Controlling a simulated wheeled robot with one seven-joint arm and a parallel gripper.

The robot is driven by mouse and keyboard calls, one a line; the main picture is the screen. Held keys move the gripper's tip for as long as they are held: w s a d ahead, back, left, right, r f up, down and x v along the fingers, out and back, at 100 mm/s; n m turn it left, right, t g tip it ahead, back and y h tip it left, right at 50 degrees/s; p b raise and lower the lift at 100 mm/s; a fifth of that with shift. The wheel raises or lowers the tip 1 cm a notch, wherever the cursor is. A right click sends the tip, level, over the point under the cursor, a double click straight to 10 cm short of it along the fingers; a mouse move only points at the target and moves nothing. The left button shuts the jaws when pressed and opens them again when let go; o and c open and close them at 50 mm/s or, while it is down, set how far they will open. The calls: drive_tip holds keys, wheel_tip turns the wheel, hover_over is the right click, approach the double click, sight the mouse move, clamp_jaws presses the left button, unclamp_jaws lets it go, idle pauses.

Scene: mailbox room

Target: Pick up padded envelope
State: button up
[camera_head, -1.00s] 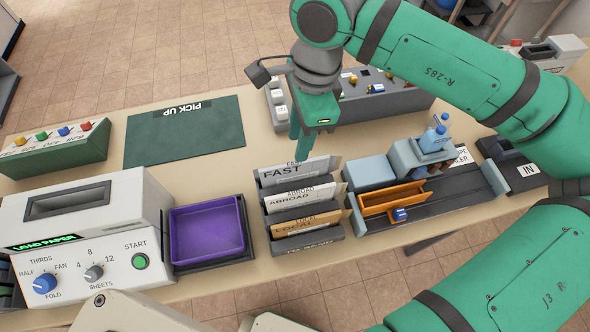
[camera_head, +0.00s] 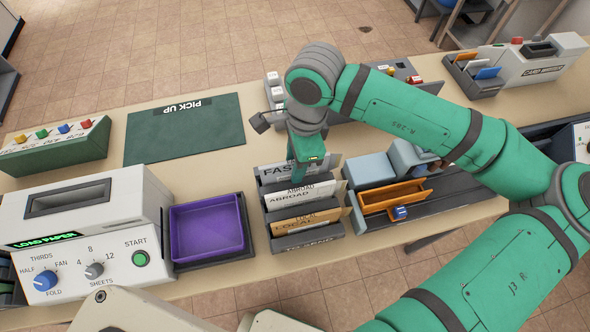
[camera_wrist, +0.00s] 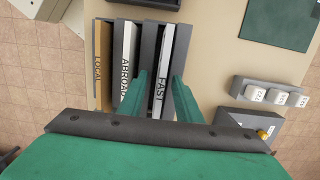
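No item is plainly recognisable as a padded envelope. A dark grey sorter (camera_head: 290,243) stands on the counter, with slots marked FAST, ABROAD, LOCAL and one front label hard to read. The white FAST piece (camera_wrist: 161,70) stands upright in its slot, beside the white ABROAD piece (camera_wrist: 127,70) and the tan LOCAL piece (camera_wrist: 100,65). My gripper (camera_wrist: 160,77) is open and points down over the FAST slot. One finger is on each side of the FAST piece in the wrist view. Whether they touch it I cannot tell. The gripper (camera_head: 299,172) partly hides the FAST label in the head view.
A purple tray (camera_head: 207,232) and a paper-folding machine (camera_head: 95,230) are left of the sorter. A green PICK UP mat (camera_head: 185,132) lies clear behind. An orange tray (camera_head: 393,197) stands close on the right.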

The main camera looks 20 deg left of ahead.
clamp_jaws()
